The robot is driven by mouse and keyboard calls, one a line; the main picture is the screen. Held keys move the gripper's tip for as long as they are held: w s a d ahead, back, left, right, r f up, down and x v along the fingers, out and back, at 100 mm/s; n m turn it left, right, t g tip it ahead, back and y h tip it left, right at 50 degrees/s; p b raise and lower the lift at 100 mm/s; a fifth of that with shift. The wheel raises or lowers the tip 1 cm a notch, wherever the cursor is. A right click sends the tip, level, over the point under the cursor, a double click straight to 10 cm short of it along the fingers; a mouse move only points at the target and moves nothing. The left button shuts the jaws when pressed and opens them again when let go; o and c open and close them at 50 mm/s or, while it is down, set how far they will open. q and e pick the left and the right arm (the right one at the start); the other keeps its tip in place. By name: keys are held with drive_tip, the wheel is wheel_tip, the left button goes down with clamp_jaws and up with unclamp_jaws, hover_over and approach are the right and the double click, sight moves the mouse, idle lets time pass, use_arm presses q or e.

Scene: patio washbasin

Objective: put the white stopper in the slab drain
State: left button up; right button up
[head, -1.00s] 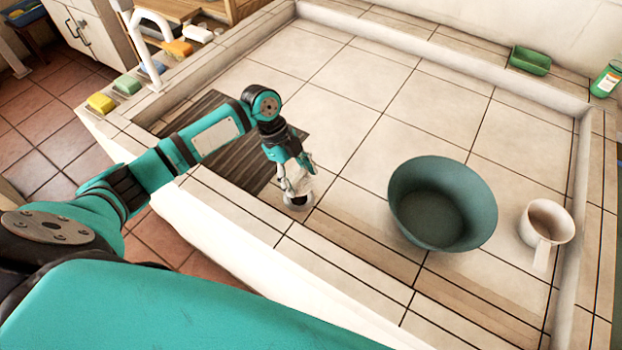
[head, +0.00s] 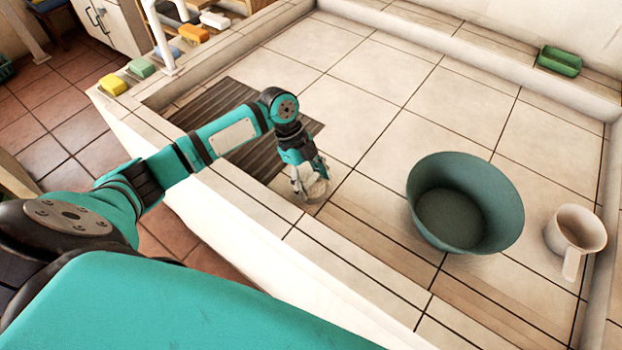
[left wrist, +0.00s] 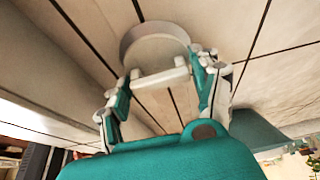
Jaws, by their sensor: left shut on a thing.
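The white stopper (head: 319,189) shows as a pale round shape at my left gripper (head: 311,190), low over the tiled slab (head: 378,75). In the left wrist view my left gripper (left wrist: 160,82) is shut on the stopper, whose pale round body (left wrist: 153,38) shows beyond the fingers. I cannot make out the slab drain now, as the gripper and stopper hide that spot. I cannot tell whether the stopper sits in the drain or just above it. My right gripper is not in view.
A dark slatted rack (head: 235,110) lies left of the gripper. Soaps and a white tap (head: 160,35) are on the left ledge. A green dish (head: 560,60) sits at the back.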

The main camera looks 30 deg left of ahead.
use_arm(q)
drive_tip(key=shift+p, duration=0.35)
idle(0.7)
drive_tip(key=shift+p, duration=0.3)
drive_tip(key=shift+f, duration=0.3)
idle(0.4)
drive_tip(key=shift+c, duration=1.2)
drive_tip(key=shift+r, duration=0.1)
drive_tip(key=shift+r, duration=0.1)
drive_tip(key=shift+r+p, duration=0.65)
drive_tip(key=shift+w, duration=0.1)
